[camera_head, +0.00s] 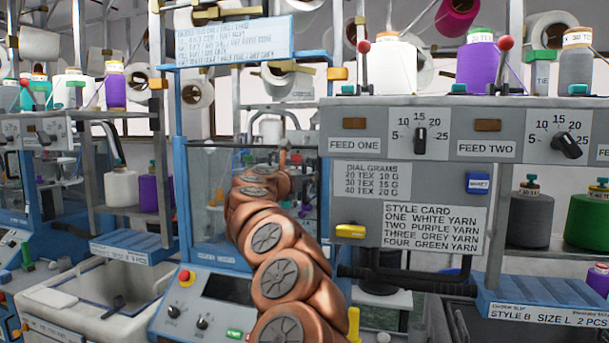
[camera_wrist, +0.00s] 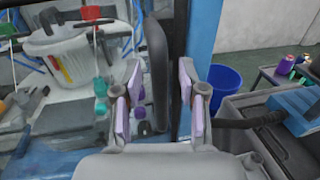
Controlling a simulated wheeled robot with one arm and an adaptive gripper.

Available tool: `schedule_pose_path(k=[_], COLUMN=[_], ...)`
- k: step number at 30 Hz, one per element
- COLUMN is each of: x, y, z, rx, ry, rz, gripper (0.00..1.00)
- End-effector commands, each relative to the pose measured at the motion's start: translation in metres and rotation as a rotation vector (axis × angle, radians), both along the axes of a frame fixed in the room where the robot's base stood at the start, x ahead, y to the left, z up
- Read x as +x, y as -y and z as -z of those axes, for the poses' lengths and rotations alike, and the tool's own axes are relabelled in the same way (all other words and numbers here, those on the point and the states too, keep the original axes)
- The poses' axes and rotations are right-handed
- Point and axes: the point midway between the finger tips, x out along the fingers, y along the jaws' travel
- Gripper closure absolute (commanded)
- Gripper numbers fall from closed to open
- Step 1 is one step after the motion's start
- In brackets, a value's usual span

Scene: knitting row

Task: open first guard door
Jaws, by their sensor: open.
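The first guard door (camera_head: 207,178) is a clear panel in a blue frame, behind my copper-coloured arm in the head view. It looks shut. In the wrist view the clear panel (camera_wrist: 60,125) fills the left side, beside a blue upright. A dark vertical bar, apparently the door handle (camera_wrist: 157,55), stands near this upright. The gripper is hidden by my arm in the head view.
A control panel (camera_head: 228,288) with knobs sits below the door. A grey feed panel (camera_head: 415,190) with dials and a style card stands to the right. A white bin (camera_head: 60,305) is at lower left. The wrist view shows a blue bucket (camera_wrist: 226,82) beyond the upright.

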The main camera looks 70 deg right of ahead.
Motion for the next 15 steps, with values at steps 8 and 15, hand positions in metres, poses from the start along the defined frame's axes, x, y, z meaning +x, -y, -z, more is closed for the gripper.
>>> schedule_pose_path(k=[8, 15], x=[0.0004, 0.0004], y=[-0.0003, -0.0004], z=[0.0001, 0.0001], rx=[0.000, 0.000], ry=[0.000, 0.000], rz=[-0.001, -0.001], gripper=[0.68, 0.93])
